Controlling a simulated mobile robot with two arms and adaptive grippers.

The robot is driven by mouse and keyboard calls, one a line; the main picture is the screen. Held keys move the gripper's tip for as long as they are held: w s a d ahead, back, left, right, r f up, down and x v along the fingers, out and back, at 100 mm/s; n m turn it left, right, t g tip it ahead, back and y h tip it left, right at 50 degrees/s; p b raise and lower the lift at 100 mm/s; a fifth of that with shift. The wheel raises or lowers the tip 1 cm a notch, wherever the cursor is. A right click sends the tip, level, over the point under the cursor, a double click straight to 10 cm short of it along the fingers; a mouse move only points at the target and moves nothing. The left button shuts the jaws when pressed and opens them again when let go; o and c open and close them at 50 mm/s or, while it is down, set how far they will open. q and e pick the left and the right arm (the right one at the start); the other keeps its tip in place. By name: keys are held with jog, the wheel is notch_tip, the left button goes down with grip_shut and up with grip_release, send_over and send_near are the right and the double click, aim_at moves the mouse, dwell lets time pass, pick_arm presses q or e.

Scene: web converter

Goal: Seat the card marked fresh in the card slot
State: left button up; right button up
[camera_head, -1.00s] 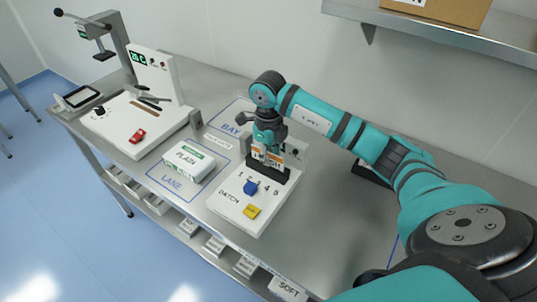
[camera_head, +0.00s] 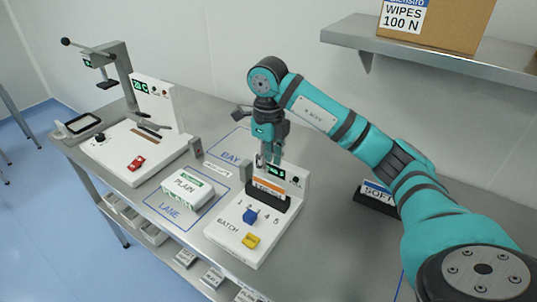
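A white card with an orange band (camera_head: 268,187) stands upright in the black card slot (camera_head: 284,202) at the back of the white BATCH unit (camera_head: 231,237). Its wording is too small to read, so I cannot tell whether it is marked fresh. My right gripper (camera_head: 269,162) points down just above and behind the card's top edge. Its fingers look apart with nothing between them. My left gripper is out of view.
A blue knob (camera_head: 250,215) and a yellow button (camera_head: 251,240) are on the unit's front. A white PLAIN pack (camera_head: 188,187) lies to its left, with a press machine (camera_head: 139,135) beyond. A SOFT card (camera_head: 374,190) stands in a black holder at right. A shelf (camera_head: 440,56) overhangs at upper right.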

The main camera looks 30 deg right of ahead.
notch_tip(320, 180, up, 3)
jog(key=shift+r, duration=0.2)
dwell(0.5)
